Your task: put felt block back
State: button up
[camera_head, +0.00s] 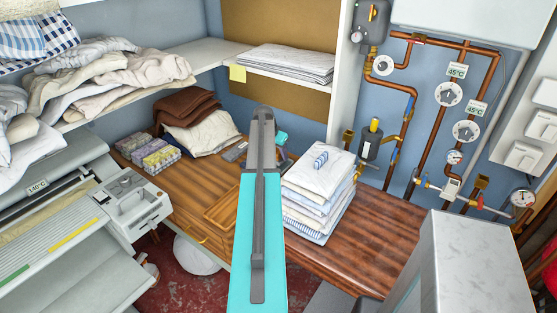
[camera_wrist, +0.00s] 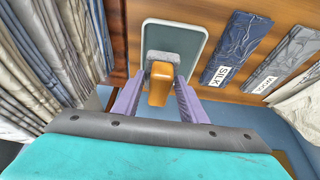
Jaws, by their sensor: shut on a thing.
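The felt block (camera_wrist: 159,84) shows in the wrist view as an orange-brown wooden handle with a grey pad (camera_wrist: 163,57) at its far end. My gripper (camera_wrist: 161,80) has its purple fingers on both sides of the block and is shut on it. Just beyond the pad is a dark green-grey rectangular plate with a pale rim (camera_wrist: 188,28), on the wooden table (camera_wrist: 225,12). I cannot tell whether the pad touches the plate. In the head view my arm covers the block and most of my gripper.
Cloth strips labelled SILK (camera_wrist: 236,47) and WOOL (camera_wrist: 285,62) lie right of the plate. Small boxes (camera_head: 155,156) and the ironer (camera_head: 60,215) are to the left.

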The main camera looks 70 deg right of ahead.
aim_at(279, 159)
jog(key=shift+f, duration=0.1)
dwell(0.3)
jog(key=shift+f+p, duration=0.9)
jog(key=shift+f, duration=0.75)
